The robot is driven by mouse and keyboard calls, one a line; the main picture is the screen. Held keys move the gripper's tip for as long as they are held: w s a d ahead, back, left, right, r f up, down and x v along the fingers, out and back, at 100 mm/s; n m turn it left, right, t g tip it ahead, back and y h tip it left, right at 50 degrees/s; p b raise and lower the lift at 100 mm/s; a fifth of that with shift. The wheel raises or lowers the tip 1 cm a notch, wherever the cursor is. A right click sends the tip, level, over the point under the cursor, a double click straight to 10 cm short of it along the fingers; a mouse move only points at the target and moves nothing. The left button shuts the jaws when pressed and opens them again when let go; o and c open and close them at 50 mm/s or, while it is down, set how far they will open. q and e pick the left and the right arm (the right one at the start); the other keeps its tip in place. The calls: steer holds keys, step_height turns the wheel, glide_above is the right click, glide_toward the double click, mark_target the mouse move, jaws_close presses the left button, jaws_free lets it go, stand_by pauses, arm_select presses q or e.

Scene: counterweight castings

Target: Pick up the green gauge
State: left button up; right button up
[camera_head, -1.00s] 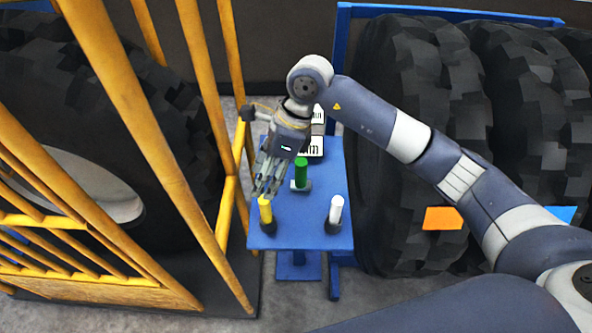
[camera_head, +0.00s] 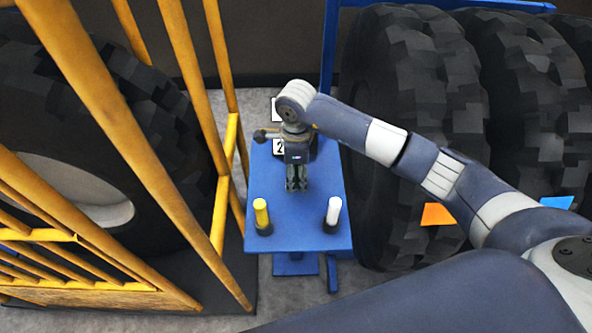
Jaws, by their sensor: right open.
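The green gauge does not show now; my right gripper (camera_head: 297,188) covers the part of the blue table (camera_head: 298,232) where it stood a second ago. The right gripper points down over the middle of the table and is open. Whether its fingers are around or above the green gauge, I cannot tell. A yellow gauge (camera_head: 261,212) stands in a dark base at the front left of the table. A white gauge (camera_head: 333,211) stands in a dark base at the front right. My left gripper is not in view.
A yellow barred cage (camera_head: 218,215) stands close on the left, with a large tyre (camera_head: 120,110) inside. Large black tyres (camera_head: 400,130) stand close on the right. A white label with a digit (camera_head: 278,147) shows partly behind the gripper. The table's front middle is clear.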

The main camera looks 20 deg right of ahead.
steer(key=shift+f, duration=1)
steer(key=c, duration=1)
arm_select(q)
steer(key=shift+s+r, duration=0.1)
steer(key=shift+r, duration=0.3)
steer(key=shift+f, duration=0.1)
